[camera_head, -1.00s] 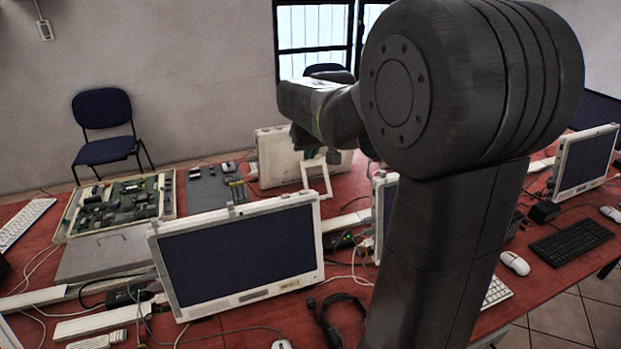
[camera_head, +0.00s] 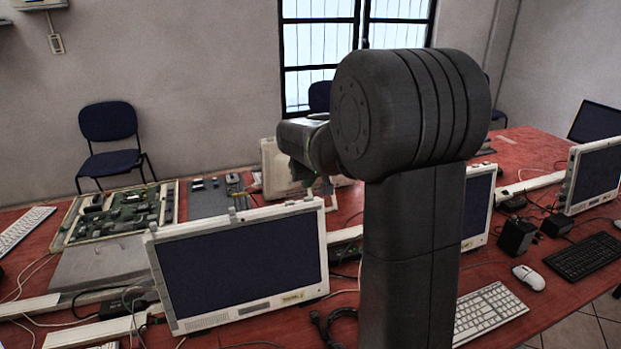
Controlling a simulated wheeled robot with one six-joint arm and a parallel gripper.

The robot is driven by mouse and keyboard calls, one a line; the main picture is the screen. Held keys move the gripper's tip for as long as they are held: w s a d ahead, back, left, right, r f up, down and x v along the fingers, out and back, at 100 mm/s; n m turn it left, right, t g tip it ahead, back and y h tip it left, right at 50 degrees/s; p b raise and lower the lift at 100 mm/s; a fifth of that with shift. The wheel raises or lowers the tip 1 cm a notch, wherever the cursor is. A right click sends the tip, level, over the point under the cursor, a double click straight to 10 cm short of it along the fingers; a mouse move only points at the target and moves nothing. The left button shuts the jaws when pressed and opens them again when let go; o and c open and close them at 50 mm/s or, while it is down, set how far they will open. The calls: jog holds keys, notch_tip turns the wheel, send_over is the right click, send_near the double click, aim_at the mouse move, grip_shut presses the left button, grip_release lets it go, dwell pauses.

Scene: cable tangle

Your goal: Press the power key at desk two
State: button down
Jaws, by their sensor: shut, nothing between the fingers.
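My gripper (camera_head: 308,178) shows small and dark at the end of my arm, partly hidden by the wrist. It is shut and empty, in front of the back white monitor in this view. The nearest white-framed monitor (camera_head: 240,263) stands at centre left with a dark screen, a grille and a yellowish label on its lower frame. A second white monitor (camera_head: 479,205) is partly hidden behind my arm. A third monitor (camera_head: 594,175) stands at the right. I cannot make out a power key, and no mark shows which desk is two.
The red table (camera_head: 515,155) is crowded with cables and adapters. An opened case with circuit boards (camera_head: 120,213) lies at left. A white keyboard (camera_head: 488,312), a white mouse (camera_head: 528,277) and a black keyboard (camera_head: 585,257) lie at right. A blue chair (camera_head: 108,122) stands behind.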

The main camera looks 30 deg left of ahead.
aim_at(309, 202)
jog(key=shift+s+d+f+b, duration=0.15)
jog(key=shift+f+b, duration=0.1)
jog(key=shift+f, duration=0.2)
jog(key=shift+s+d+f+b, duration=0.1)
jog(key=shift+d+f+b, duration=0.1)
jog(key=shift+f, duration=0.5)
jog(key=shift+s+d+f+b, duration=0.1)
jog(key=shift+f+b, duration=0.7)
jog(key=shift+b, duration=0.05)
jog(key=shift+s+d+f, duration=0.1)
jog(key=shift+f, duration=0.3)
jog(key=r+p, duration=0.1)
jog(key=r, duration=0.1)
jog(key=r+p, duration=0.1)
jog(key=r, duration=0.1)
jog(key=r+p, duration=0.1)
jog(key=r, duration=0.1)
jog(key=shift+w+a, duration=0.35)
jog(key=b+v, duration=0.1)
jog(key=v, duration=0.8)
jog(key=shift+r, duration=0.2)
